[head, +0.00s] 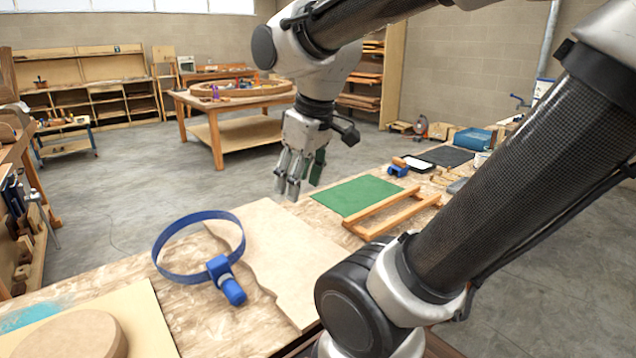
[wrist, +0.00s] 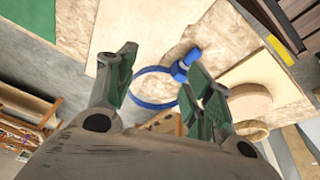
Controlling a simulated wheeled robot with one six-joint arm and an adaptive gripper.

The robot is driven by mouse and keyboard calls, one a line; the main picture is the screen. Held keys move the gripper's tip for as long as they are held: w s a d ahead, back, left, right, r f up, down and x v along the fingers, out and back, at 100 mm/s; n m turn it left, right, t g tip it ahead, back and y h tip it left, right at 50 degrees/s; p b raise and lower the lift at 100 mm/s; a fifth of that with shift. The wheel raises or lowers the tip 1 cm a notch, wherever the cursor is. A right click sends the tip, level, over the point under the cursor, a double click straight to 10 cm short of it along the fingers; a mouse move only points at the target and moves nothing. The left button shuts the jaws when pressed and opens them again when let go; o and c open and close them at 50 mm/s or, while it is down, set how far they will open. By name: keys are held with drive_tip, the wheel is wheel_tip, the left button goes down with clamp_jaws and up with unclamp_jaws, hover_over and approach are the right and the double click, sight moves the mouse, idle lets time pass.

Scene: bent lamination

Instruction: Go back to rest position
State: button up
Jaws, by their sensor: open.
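My gripper (head: 294,180) hangs above the far side of the workbench (head: 215,325), fingers pointing down, clear of the bench top. In the wrist view my gripper (wrist: 158,90) has its two green-padded fingers spread apart with nothing held between them. A blue band clamp (head: 228,284) with a round strap loop lies on the bench, left of and nearer than my gripper in the head view. The clamp (wrist: 182,72) also shows beyond the fingers in the wrist view, partly hidden by the right finger.
A thin wooden sheet (head: 275,250) lies beside the clamp. A round wooden disc (head: 75,335) sits at the front left. A green mat (head: 357,195) and a wooden frame (head: 395,213) lie to the right. Another table (head: 235,100) stands behind, with open floor between.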

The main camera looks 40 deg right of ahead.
drive_tip(key=s+m, duration=0.1)
drive_tip(key=s+d+m, duration=0.1)
drive_tip(key=s+m+t, duration=0.1)
drive_tip(key=s, duration=0.1)
drive_tip(key=shift+d+m, duration=0.3)
drive_tip(key=shift+d, duration=0.05)
